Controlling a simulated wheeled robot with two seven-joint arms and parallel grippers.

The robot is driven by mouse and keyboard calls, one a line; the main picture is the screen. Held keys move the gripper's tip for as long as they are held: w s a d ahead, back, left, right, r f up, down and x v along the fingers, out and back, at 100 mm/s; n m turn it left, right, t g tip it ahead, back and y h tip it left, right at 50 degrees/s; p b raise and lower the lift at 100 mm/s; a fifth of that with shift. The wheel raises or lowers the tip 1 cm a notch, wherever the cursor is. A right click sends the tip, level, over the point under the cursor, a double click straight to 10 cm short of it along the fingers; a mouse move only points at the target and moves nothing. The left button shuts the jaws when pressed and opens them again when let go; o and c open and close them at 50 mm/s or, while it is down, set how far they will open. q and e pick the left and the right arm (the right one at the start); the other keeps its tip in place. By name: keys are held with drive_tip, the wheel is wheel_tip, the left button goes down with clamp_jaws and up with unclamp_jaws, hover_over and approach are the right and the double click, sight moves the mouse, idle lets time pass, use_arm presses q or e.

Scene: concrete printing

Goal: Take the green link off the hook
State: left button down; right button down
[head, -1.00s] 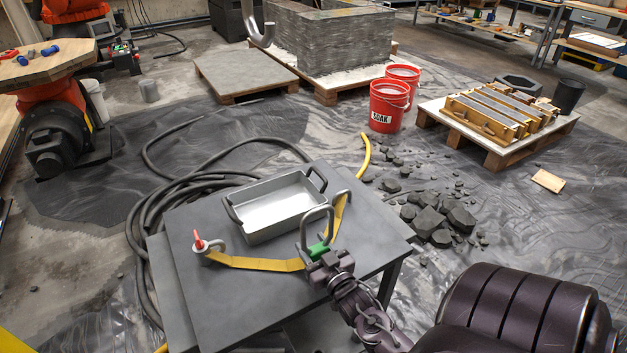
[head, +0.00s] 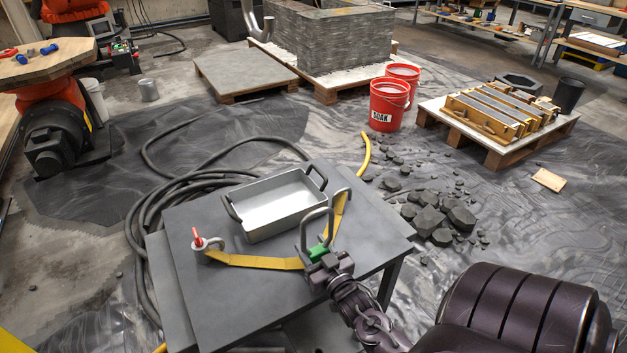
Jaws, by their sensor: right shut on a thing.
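The green link (head: 318,252) is on the table, at the end of the yellow strap (head: 262,261). My right gripper (head: 322,262) is shut on the green link, and its jaws hide part of it. A grey metal hook (head: 304,232) rises as a tall loop right behind the green link. I cannot tell whether the link still touches the hook. A grey shackle with a red pin (head: 198,240) sits at the strap's left end. My left gripper is not in view.
A grey metal tray (head: 275,204) with handles stands on the grey table (head: 225,305) behind the strap. A dark hose (head: 150,215) lies coiled on the floor at left. Rubble (head: 440,222) and red buckets (head: 388,105) are beyond the table's right side.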

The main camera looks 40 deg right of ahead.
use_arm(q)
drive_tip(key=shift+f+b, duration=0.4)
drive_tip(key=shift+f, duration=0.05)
use_arm(e)
drive_tip(key=shift+f, duration=0.55)
drive_tip(key=c, duration=0.7)
unclamp_jaws()
drive_tip(key=shift+o, duration=0.6)
drive_tip(key=shift+f, duration=0.2)
drive_tip(key=shift+s+a, duration=0.15)
drive_tip(key=shift+s, duration=0.4)
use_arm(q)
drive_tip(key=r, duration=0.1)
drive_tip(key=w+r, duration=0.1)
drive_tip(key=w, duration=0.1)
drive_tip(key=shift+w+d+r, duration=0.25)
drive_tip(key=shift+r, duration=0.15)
use_arm(e)
drive_tip(key=v, duration=0.6)
drive_tip(key=shift+s+r, duration=0.15)
drive_tip(key=shift+s, duration=0.2)
